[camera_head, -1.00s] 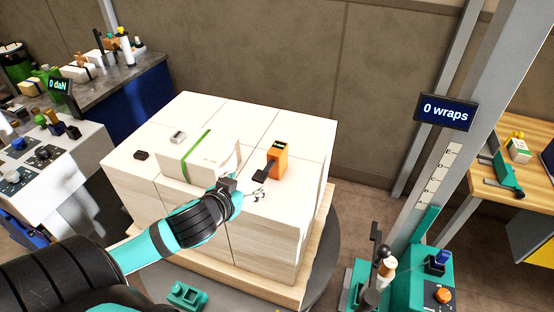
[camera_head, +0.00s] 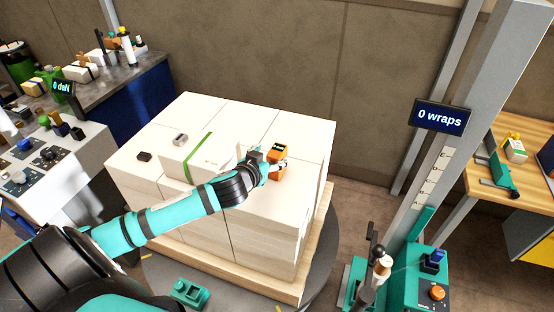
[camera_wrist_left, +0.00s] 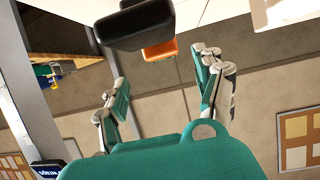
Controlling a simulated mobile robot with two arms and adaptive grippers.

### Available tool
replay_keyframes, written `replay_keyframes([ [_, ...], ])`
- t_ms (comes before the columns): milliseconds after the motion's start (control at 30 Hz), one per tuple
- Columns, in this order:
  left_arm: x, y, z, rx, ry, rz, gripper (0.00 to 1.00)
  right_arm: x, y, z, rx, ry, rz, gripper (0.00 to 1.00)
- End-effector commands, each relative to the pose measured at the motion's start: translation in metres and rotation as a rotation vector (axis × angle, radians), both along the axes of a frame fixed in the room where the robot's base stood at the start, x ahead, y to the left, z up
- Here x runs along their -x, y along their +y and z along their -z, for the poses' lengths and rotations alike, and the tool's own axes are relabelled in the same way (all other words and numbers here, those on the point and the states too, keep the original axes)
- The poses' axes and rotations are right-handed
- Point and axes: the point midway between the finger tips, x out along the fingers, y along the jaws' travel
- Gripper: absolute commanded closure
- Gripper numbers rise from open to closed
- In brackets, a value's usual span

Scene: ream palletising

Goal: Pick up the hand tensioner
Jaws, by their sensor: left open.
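The hand tensioner, an orange block with a black part (camera_head: 277,150), stands on top of the white ream stack, near its right side. My left gripper (camera_head: 276,168) is right at it and hides its lower part in the head view. In the left wrist view the tensioner's orange end (camera_wrist_left: 160,50) and black body show just beyond the fingers. My left gripper (camera_wrist_left: 162,70) is open, with the fingers on either side and a gap between them. I cannot tell whether a finger touches the tensioner. My right gripper is not in view.
The white ream stack (camera_head: 262,216) sits on a wooden pallet. A green-strapped ream (camera_head: 205,156), a small grey item (camera_head: 180,139) and a black item (camera_head: 144,156) are on its top. A wrapper mast with a "0 wraps" display (camera_head: 440,116) stands at right.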

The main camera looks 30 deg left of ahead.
Motion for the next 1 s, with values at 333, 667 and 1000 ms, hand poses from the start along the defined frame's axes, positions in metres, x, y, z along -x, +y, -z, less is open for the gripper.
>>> replay_keyframes([
  [333, -0.029, 0.012, 0.011, -0.001, 0.0, -0.002, 0.31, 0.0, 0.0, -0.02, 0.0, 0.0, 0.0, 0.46],
  [667, -0.047, 0.015, 0.023, 0.0, -0.001, 0.001, 0.31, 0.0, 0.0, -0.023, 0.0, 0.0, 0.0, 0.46],
  [1000, -0.047, 0.015, 0.023, 0.0, 0.0, 0.001, 0.56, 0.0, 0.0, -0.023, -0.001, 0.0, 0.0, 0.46],
])
